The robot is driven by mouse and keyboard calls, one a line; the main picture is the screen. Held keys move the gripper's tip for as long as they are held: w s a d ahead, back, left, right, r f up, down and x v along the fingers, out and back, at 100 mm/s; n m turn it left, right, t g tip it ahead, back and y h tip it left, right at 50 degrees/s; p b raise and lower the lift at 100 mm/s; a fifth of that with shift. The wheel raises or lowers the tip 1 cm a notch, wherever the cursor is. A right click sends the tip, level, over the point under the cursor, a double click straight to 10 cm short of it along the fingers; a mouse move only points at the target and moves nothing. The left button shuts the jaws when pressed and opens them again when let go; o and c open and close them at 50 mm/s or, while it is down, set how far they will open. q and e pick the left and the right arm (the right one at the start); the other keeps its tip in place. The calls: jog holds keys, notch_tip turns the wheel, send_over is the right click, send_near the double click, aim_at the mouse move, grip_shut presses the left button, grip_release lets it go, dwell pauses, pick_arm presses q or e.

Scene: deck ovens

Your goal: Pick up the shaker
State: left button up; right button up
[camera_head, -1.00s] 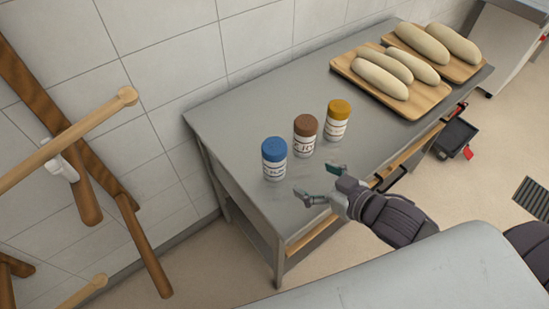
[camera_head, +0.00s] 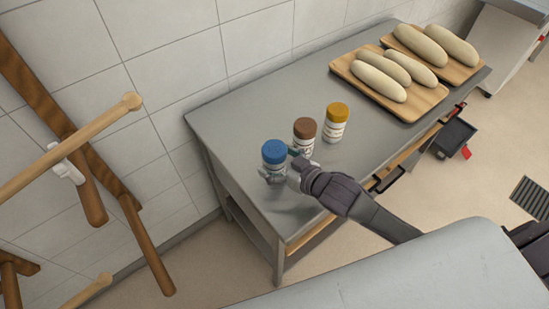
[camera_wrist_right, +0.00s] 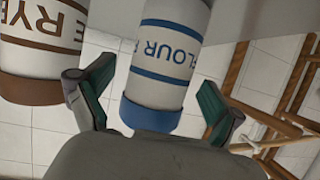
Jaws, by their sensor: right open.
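Three white shakers with coloured lids stand in a row on the grey metal table. The blue-lidded shaker (camera_head: 274,151) is nearest, the brown-lidded shaker (camera_head: 305,131) is in the middle, and the yellow-lidded shaker (camera_head: 336,124) is farthest. My right gripper (camera_head: 281,166) is open at the blue-lidded shaker and hides its lower part. In the right wrist view, the blue-lidded shaker (camera_wrist_right: 160,70), marked "FLOUR", is between the open fingers (camera_wrist_right: 150,105). The brown-lidded shaker (camera_wrist_right: 40,50) is beside it at the left. My left gripper is not in view.
Wooden boards with pale loaves (camera_head: 378,81) lie at the far end of the table (camera_head: 255,115). A tiled wall runs behind it. Wooden handles on a rack (camera_head: 70,145) stand at the left. A dark bin (camera_head: 455,137) is beyond the table's front edge.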

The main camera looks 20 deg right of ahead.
jog(key=shift+x, duration=0.85)
jog(key=c, duration=1.4)
